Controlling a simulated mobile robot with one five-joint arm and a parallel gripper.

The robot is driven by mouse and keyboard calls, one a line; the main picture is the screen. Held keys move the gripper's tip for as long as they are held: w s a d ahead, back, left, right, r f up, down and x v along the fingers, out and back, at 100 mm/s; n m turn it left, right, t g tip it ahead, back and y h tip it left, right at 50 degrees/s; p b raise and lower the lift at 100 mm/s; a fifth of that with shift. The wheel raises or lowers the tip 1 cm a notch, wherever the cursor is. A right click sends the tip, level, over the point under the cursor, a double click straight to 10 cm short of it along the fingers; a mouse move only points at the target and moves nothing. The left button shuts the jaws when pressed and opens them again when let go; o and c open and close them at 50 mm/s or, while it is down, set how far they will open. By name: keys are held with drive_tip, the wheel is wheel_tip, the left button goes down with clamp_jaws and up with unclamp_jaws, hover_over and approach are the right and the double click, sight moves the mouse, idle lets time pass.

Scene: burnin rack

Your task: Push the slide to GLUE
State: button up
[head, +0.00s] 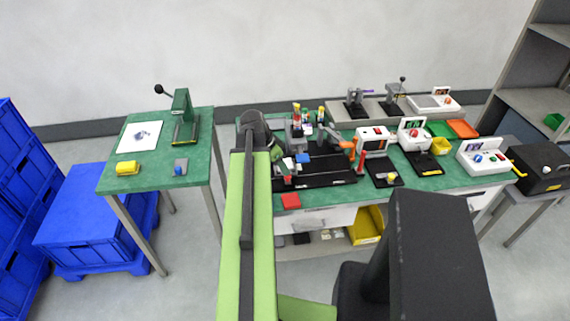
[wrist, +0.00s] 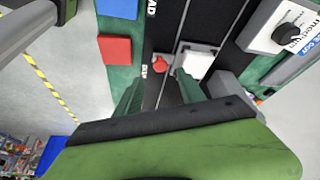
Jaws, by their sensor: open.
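The slide is a white block (wrist: 197,66) with a red knob (wrist: 162,64) beside it, on a dark track (wrist: 165,28) in the wrist view. A small white label (wrist: 145,70) lies left of the knob, too small to read surely. Another label, partly cut off, ends in "AD" at the top. My gripper (wrist: 160,90) is open, its two green fingers either side of the track, with the knob just beyond the fingertips. Contact cannot be told. In the head view, my gripper (head: 275,152) is over the black fixture (head: 325,172); my arm partly hides it.
A red square (wrist: 115,49) lies on the green bench left of the track; it also shows in the head view (head: 290,201). A white unit with a black knob (wrist: 287,33) stands at right. Several devices crowd the bench to the right. A separate green table (head: 150,180) stands left.

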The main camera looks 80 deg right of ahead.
drive_tip(key=p+v, duration=0.8)
drive_tip(key=v, duration=0.3)
drive_tip(key=shift+a, duration=0.1)
